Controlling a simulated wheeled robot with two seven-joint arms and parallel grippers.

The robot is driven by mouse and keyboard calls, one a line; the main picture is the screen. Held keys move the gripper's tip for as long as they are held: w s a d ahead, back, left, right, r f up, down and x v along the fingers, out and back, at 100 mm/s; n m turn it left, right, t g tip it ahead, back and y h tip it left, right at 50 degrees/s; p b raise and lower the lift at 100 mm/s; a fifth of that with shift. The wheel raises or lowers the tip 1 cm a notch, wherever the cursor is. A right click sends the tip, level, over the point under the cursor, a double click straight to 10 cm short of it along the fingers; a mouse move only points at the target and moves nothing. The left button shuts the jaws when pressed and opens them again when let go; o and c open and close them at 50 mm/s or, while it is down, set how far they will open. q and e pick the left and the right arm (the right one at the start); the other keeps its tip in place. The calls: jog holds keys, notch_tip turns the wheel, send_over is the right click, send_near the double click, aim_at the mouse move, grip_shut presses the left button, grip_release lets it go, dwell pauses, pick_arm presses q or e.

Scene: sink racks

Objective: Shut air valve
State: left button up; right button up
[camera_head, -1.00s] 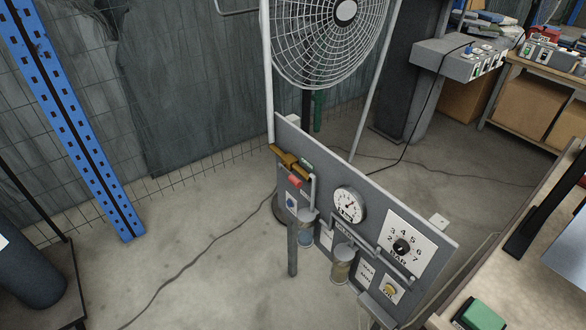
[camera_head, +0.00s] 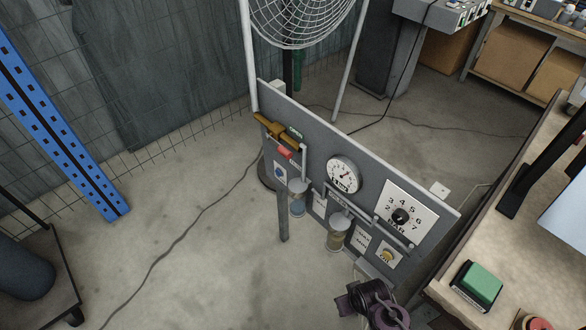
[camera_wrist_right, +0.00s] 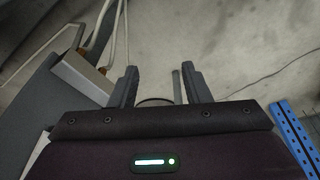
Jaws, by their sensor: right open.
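The air valve (camera_head: 273,129) is a brass-coloured fitting at the upper left of the grey panel (camera_head: 325,146). A dark purple part of my right arm (camera_head: 376,302) shows at the bottom of the head view, below the panel and away from the valve. In the right wrist view my right gripper (camera_wrist_right: 158,67) has its two fingers apart with nothing between them. Brassy bits (camera_wrist_right: 104,70) show left of the fingers there, too small to identify. My left gripper is out of view.
The panel also carries a round gauge (camera_head: 343,174), a numbered dial (camera_head: 401,216) and glass bowls. A fan (camera_head: 300,18) stands behind it. A workbench (camera_head: 497,245) with a green-topped box (camera_head: 478,284) is at right.

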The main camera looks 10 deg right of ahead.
jog(key=w+a+r+t, duration=0.1)
jog(key=w+r, duration=0.1)
jog(key=r, duration=0.4)
jog(key=w+r+t, duration=0.1)
jog(key=w+r, duration=0.2)
jog(key=r, duration=0.4)
jog(key=n+t+y, duration=0.4)
jog(key=n+t, duration=0.6)
jog(key=n, duration=0.3)
send_near(289, 158)
jog(key=w+f, duration=0.1)
jog(key=w, duration=0.2)
jog(key=shift+w+a+p, duration=0.3)
jog(key=shift+w+a, duration=0.25)
jog(key=x, duration=0.6)
jog(key=shift+w+a, duration=0.2)
jog(key=shift+w, duration=0.15)
jog(key=shift+f, duration=0.1)
grip_shut()
